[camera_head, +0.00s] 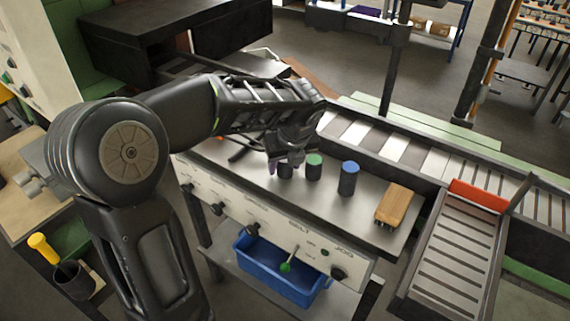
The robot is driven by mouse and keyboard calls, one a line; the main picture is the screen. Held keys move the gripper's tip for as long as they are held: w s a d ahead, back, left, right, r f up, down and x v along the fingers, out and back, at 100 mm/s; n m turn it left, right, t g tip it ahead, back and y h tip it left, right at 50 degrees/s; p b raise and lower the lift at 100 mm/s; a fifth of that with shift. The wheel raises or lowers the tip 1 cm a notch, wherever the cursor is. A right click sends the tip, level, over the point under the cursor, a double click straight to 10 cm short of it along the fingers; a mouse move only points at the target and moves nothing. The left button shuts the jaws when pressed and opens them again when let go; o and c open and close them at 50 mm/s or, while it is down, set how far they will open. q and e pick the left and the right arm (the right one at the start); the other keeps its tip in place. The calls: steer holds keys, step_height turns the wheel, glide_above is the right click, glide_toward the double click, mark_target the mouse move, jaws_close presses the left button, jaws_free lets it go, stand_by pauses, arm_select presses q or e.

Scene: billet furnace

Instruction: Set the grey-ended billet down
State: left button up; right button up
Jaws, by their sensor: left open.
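My left gripper (285,161) reaches over the metal bench top (325,198) from the left, fingers pointing down and open. A dark billet (286,172) stands upright on the bench right at its fingertips. Its top is mostly covered by the gripper, so I cannot clearly see its end colour. Just to its right stand a green-ended billet (314,168) and, further right, a blue-ended billet (349,180), both upright. My right gripper is out of the picture.
A wooden brush (397,204) lies at the bench's right end. Knobs line the bench front above a blue bin (280,272). Bare bench top lies in front of the billets.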

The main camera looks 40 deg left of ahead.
arm_select(q)
steer(key=shift+c, duration=0.4)
jaws_close()
stand_by(0.4)
steer(key=shift+r, duration=0.1)
stand_by(0.9)
